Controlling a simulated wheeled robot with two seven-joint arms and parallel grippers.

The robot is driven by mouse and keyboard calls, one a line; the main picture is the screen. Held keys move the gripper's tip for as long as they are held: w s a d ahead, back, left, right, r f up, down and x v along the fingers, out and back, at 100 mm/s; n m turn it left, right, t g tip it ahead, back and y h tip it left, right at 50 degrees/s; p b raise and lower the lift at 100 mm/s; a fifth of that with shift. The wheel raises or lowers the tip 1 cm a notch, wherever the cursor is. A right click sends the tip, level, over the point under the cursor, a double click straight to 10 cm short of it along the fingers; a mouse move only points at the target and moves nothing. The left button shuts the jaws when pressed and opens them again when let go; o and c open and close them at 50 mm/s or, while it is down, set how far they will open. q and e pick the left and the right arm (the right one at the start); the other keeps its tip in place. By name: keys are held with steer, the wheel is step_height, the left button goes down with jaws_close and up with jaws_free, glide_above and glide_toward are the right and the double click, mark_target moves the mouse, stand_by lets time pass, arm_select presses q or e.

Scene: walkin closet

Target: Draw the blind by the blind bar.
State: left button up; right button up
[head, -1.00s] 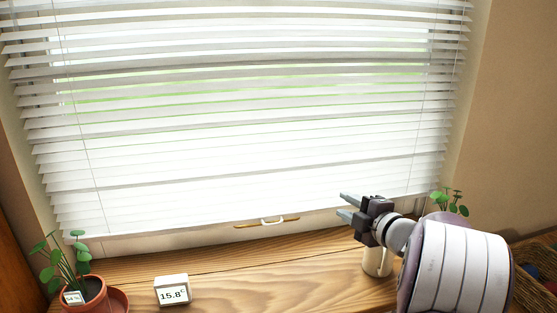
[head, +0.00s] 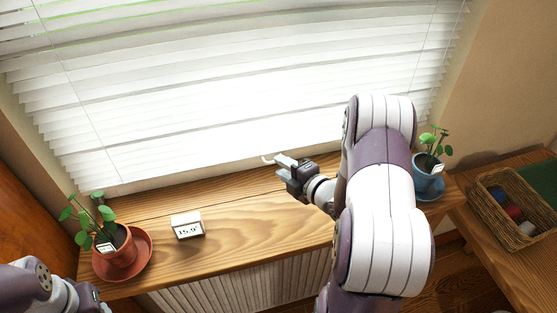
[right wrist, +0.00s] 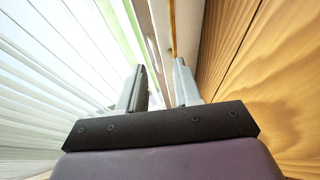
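The white slatted blind (head: 200,105) hangs over the window, its slats lowered nearly to the wooden sill. A small white handle (head: 267,159) of the blind bar shows at the blind's lower edge; the bar is mostly hidden or hard to make out. My right gripper (head: 281,163) is at the lower edge, its fingertips right beside the handle. In the right wrist view its two fingers (right wrist: 160,88) stand apart, with the blind on the left and wood on the right. I cannot tell whether they touch the handle. My left gripper (head: 88,298) is only partly in view at the lower left.
The sill (head: 240,215) carries a potted plant (head: 118,255) on a terracotta saucer, a small display (head: 187,226) reading 15.9, and a plant in a blue pot (head: 426,174). A wicker basket (head: 500,205) stands on the right bench. The sill's middle is clear.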

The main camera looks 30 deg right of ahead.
steer(key=shift+x, duration=1)
steer(key=shift+w, duration=0.1)
jaws_close()
steer(key=shift+f, duration=0.15)
stand_by(0.5)
